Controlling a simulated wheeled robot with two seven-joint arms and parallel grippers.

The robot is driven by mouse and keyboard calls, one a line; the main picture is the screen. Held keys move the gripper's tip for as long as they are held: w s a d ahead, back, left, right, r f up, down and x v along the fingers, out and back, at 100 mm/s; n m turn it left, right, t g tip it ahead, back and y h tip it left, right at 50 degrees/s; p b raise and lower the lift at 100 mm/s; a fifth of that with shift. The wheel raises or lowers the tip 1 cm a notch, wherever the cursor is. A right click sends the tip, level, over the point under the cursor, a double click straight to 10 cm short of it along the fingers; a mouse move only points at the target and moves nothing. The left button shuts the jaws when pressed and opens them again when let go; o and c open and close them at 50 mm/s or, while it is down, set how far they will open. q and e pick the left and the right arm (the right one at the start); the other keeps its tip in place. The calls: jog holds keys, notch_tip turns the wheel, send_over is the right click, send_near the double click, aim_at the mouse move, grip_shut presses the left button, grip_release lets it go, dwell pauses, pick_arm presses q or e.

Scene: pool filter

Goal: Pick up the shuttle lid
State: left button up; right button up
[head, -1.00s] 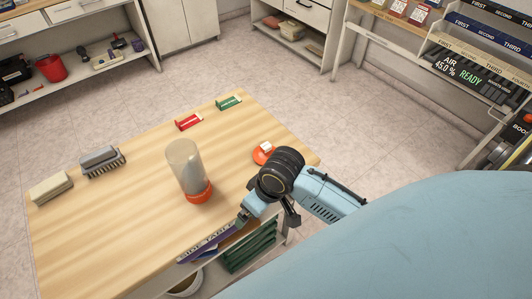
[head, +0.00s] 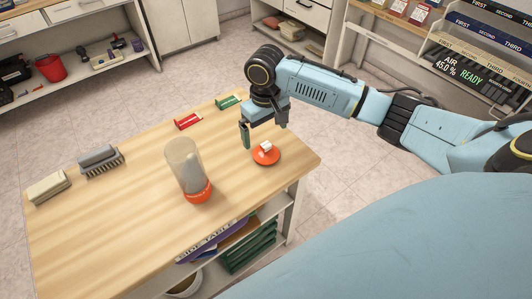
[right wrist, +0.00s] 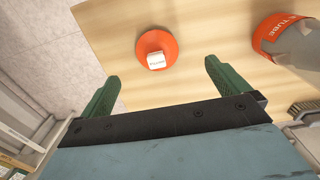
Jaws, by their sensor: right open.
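My right gripper (head: 264,137) is open and empty above the table, just behind and above the lid. Its two green fingers (right wrist: 160,80) are spread wide and do not touch the lid. A clear tube with an orange base (head: 186,168) stands upright left of the lid. My left gripper is not in view.
A red block (head: 189,121) and a green block (head: 228,102) lie at the table's back edge. A grey brush (head: 101,160) and a beige block (head: 49,187) lie at the left. The table's front middle is clear. Shelves (head: 480,60) stand at the right.

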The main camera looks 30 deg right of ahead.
aim_at(266, 144)
notch_tip(266, 144, down, 4)
jog(key=shift+f+b, duration=0.15)
jog(key=shift+b, duration=0.2)
jog(key=f, duration=0.1)
jog(key=f+b, duration=0.1)
jog(key=f, duration=0.3)
jog(key=shift+w+d, duration=0.35)
jog(key=shift+w, duration=0.05)
jog(key=shift+c, duration=1.1)
jog(key=c, duration=0.7)
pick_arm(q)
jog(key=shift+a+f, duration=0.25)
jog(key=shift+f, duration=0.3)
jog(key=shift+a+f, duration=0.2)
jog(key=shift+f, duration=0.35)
pick_arm(e)
jog(key=shift+c, duration=0.7)
